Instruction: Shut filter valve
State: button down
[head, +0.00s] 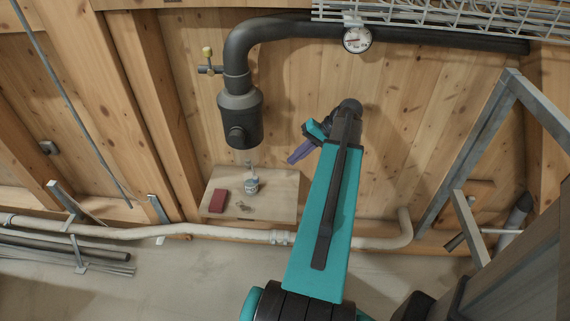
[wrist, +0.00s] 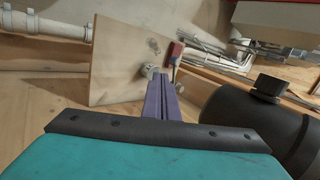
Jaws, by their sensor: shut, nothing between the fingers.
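The dark filter body (head: 240,118) hangs below a bent black pipe on the wooden wall. A small side valve with a yellowish handle (head: 207,53) sits on a short stub left of the pipe, above the filter body. Its handle points up; I cannot tell whether it is open or shut. My gripper (head: 292,159) has purple fingers, shut and empty, right of and slightly below the filter body, apart from it. In the wrist view my fingers (wrist: 162,78) point toward a board. A dark cylinder with a knob (wrist: 270,87), likely the filter, stands to their right. The yellowish handle is not visible there.
A wooden shelf board (head: 275,207) below the filter holds a red block (head: 217,201) and a small can (head: 252,186). A pressure gauge (head: 357,39) and wire tray (head: 450,14) are above. A pale pipe (head: 190,230) runs along the floor edge.

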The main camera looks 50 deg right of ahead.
jog(key=w+a+r+x, duration=0.1)
jog(key=x, duration=1.1)
jog(key=shift+w+a, duration=0.25)
jog(key=shift+w, duration=0.1)
jog(key=shift+s+r, duration=0.1)
